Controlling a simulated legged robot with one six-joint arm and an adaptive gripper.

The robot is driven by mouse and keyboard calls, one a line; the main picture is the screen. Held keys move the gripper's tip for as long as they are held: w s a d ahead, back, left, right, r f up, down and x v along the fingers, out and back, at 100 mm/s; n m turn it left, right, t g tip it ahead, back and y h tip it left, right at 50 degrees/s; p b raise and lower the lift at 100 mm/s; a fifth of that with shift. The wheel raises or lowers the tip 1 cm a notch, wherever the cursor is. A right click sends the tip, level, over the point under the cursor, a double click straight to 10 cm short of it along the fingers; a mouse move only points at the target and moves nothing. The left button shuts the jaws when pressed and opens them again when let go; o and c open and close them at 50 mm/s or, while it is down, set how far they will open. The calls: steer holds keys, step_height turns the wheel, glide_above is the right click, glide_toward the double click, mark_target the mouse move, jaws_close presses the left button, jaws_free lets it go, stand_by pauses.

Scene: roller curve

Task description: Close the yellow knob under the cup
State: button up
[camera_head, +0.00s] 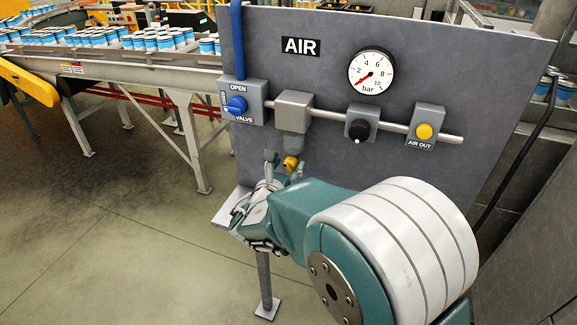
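The small yellow knob (290,163) is under the grey cup-shaped housing (293,113) on the AIR panel. The housing hangs on the horizontal pipe and narrows to a dull bowl at its underside. My gripper (283,166) is just below the housing, with its fingertips apart on either side of the knob. A gap shows between the left fingertip and the knob. Whether the right fingertip touches the knob cannot be told. My wrist hides the panel area below.
The panel (330,30) also carries a blue OPEN valve knob (237,105), a pressure gauge (371,71), a black knob (358,131) and a yellow AIR OUT button (424,131). A conveyor with cans (140,65) stands at the left. Floor in front is clear.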

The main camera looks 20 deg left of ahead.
steer(key=shift+s+f, duration=0.1)
steer(key=s+a, duration=0.1)
steer(key=s, duration=1)
steer(key=shift+s, duration=0.35)
